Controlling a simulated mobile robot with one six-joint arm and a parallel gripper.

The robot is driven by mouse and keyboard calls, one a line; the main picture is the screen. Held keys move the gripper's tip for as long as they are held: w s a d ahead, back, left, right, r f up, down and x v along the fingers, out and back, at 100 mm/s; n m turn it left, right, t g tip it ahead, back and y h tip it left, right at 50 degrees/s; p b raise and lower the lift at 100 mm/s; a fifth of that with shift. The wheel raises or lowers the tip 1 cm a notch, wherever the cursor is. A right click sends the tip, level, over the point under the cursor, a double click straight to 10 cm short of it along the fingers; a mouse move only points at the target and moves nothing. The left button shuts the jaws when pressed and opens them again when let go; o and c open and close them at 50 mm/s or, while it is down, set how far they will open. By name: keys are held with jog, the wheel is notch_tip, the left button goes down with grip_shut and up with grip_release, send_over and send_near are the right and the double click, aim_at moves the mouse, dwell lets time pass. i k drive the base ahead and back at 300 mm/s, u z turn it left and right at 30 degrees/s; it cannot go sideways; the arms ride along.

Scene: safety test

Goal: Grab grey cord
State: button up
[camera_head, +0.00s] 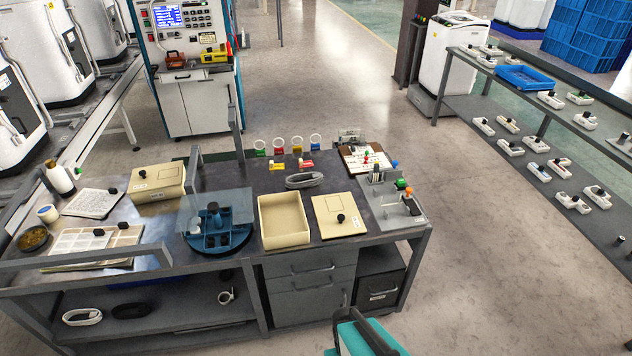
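A grey cord (305,180), coiled into a flat oval loop, lies on the dark top of the workbench (270,182), towards the back. It is just behind an open beige box (284,221) and a beige lidded box (339,216). Nothing touches the cord from above. A teal and dark part of my arm shows at the bottom edge, in front of the bench and well apart from the cord. My gripper's fingertips are not visible.
Coloured ring-handled tags (278,148) stand behind the cord. A clipboard (364,158) and a grey fixture (396,200) lie to its right, a blue round tray (217,234) to its left. A white coil (82,317) and a black coil (131,311) lie on the lower shelf.

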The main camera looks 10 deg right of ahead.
aim_at(317, 176)
jog(key=z, duration=0.55)
jog(key=i, duration=0.6)
jog(key=z, duration=0.9)
jog(key=k, duration=0.15)
jog(key=u, duration=3.1)
